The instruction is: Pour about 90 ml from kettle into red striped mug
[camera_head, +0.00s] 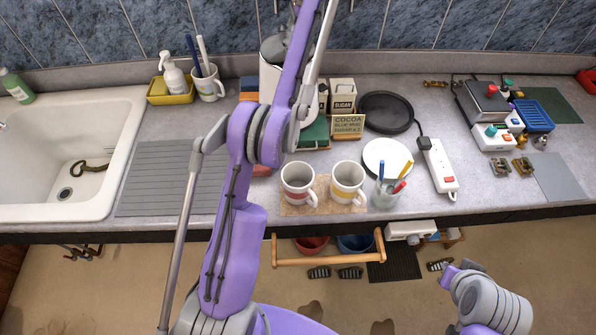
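The red striped mug (297,187) is white with a red band and stands upright on a brown mat (322,205) near the counter's front edge. A yellow striped mug (346,186) stands just right of it. A white rounded vessel (269,84) at the back is mostly hidden behind my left arm; it may be the kettle, but I cannot be sure. My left arm crosses the middle of the view and runs out past the top edge; its gripper does not show. Part of my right arm shows at the lower right, without its gripper.
A clear cup with pens (384,196) and a white plate (388,152) stand right of the mugs. A power strip (440,170), black round mat (386,112), sugar tin (342,95) and cocoa sign (348,126) are near. The ribbed drainboard (165,180) beside the sink (40,165) is bare.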

